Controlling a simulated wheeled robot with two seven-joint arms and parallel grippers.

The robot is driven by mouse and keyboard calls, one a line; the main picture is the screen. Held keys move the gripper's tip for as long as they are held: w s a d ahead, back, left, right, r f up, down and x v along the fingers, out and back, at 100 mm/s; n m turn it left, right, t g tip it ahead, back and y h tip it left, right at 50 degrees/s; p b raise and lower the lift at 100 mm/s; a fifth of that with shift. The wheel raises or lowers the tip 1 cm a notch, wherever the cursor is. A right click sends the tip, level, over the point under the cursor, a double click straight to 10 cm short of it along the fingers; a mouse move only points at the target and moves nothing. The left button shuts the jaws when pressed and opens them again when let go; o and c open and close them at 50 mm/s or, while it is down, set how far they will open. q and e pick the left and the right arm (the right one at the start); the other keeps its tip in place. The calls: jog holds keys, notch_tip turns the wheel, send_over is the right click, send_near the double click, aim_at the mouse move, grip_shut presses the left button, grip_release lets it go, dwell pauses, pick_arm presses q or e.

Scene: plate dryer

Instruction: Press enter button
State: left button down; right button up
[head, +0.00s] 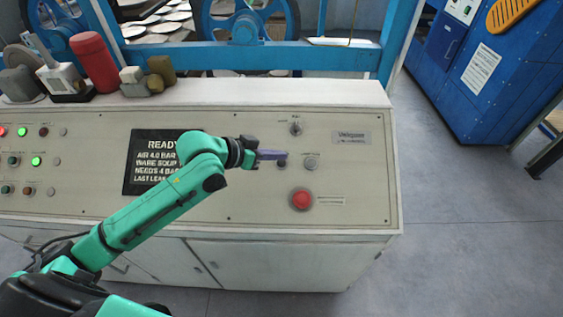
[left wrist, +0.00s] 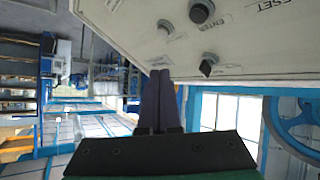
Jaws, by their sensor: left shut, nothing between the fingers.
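My left gripper (head: 285,155) is shut and empty, its purple fingers pointing right across the control panel (head: 225,125). In the left wrist view its closed fingertips (left wrist: 161,74) are seen against the panel's edge. A dark round button (head: 281,164) shows just below the fingertips in the head view, partly covered. In the left wrist view a black button (left wrist: 201,11) has the word ENTER beside it. The fingertips look apart from this button there. A grey button (head: 311,162) sits right of the fingertips in the head view. My right gripper is not in view.
A red emergency button (head: 301,199) lies below, and a switch (head: 295,128) above. A black READY display (head: 150,160) is partly behind my arm. A red cylinder (head: 95,62) and small blocks stand on the console's top. Floor right of the console is clear.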

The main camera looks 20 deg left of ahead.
aim_at(282, 163)
pick_arm(q)
jog(key=w+f+b, duration=0.1)
jog(key=f+b, duration=0.1)
jog(key=w+f+b, duration=0.1)
jog(key=f+b, duration=0.1)
jog(key=w+a+f+b, duration=0.1)
jog(key=w+f+b, duration=0.1)
jog(key=f+b, duration=0.1)
jog(key=shift+w+a+f, duration=0.1)
jog(key=shift+w+f, duration=0.15)
jog(key=shift+f, duration=0.1)
dwell(1.8)
jog(key=shift+w+f, duration=0.2)
jog(key=shift+f, duration=0.2)
jog(key=shift+w+a+f+b, duration=0.1)
jog(key=shift+w+f+b, duration=0.1)
jog(key=shift+f+b, duration=0.2)
dwell(0.5)
